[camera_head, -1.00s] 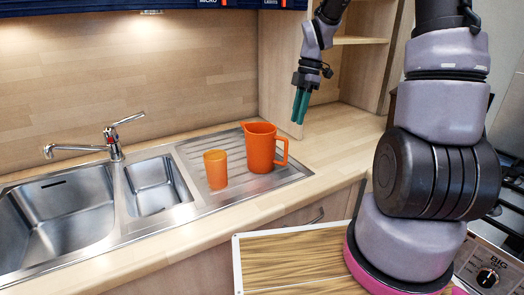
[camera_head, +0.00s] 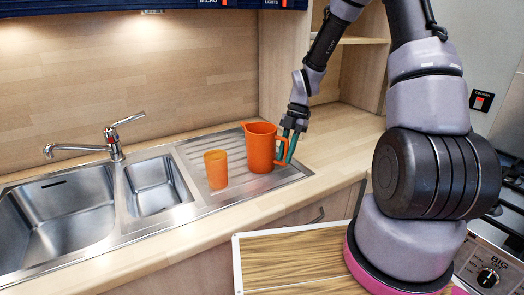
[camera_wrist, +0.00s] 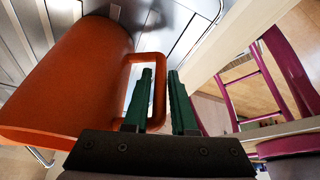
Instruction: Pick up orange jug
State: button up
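The orange jug (camera_head: 261,148) stands upright on the ribbed steel drainer, its handle (camera_head: 282,148) on the right. My gripper (camera_head: 289,148) points down at the handle, partly overlapping it in the head view. In the wrist view the jug (camera_wrist: 65,85) fills the left side. The two green fingers (camera_wrist: 160,100) are apart, and the outer bar of the handle (camera_wrist: 158,88) shows in the gap between them. One finger appears inside the handle loop. I cannot tell whether either finger touches the handle.
An orange cup (camera_head: 216,169) stands just left of the jug on the drainer (camera_head: 200,150). The sink (camera_head: 60,215) and tap (camera_head: 112,140) are further left. A wooden shelf unit (camera_head: 345,60) rises behind my arm. The worktop (camera_head: 335,140) right of the jug is clear.

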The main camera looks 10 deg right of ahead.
jog(key=x, duration=0.2)
jog(key=shift+s+f, duration=0.1)
jog(key=shift+f, duration=0.15)
grip_shut()
jog(key=shift+a, duration=0.1)
dwell(1.1)
